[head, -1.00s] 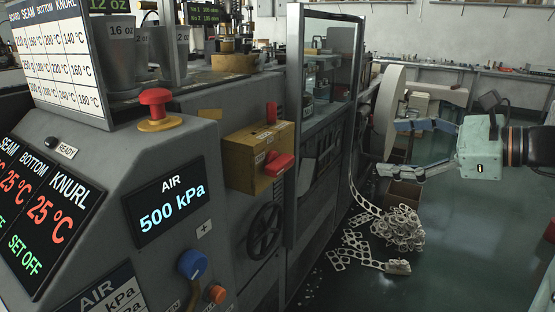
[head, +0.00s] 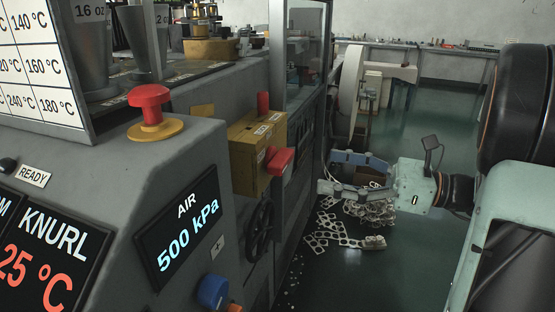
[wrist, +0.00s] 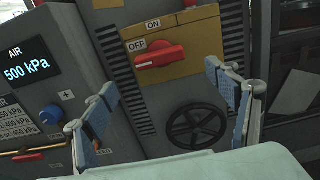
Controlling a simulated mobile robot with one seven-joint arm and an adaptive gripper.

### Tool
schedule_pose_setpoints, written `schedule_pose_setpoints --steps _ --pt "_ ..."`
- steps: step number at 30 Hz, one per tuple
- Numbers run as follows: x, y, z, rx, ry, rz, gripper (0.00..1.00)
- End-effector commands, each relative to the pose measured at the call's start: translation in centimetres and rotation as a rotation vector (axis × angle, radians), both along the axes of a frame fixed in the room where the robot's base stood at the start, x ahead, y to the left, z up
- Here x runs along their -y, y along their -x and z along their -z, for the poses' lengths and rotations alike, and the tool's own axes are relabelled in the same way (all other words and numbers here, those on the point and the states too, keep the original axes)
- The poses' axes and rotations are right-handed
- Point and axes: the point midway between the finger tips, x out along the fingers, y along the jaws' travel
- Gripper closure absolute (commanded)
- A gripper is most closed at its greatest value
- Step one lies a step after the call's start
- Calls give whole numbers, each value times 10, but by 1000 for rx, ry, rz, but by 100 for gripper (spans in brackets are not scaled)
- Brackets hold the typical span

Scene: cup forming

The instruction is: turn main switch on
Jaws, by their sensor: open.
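The main switch is a red rotary handle (head: 280,160) on the front of a yellow box (head: 240,150) on the machine's side. In the wrist view the red handle (wrist: 160,56) lies roughly level, beside the OFF label (wrist: 136,45). The ON label (wrist: 153,24) is above it. My gripper (head: 329,172) is open and empty, its fingers pointing left, to the right of the switch and apart from it. In the wrist view my gripper (wrist: 160,80) has its fingers spread below and either side of the handle.
A black handwheel (wrist: 197,126) sits below the yellow box. A red emergency button (head: 150,105), the air display (head: 182,232) and a blue knob (head: 213,291) are on the near panel. Scrap strips (head: 340,230) lie on the floor. Open floor (head: 400,280) is to the right.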

Motion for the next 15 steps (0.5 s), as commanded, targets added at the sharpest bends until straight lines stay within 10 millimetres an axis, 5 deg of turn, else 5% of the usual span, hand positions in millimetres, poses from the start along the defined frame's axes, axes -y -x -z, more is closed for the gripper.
schedule_pose_setpoints --steps 15 --pt "-80 -31 1 2 1 -5 20"
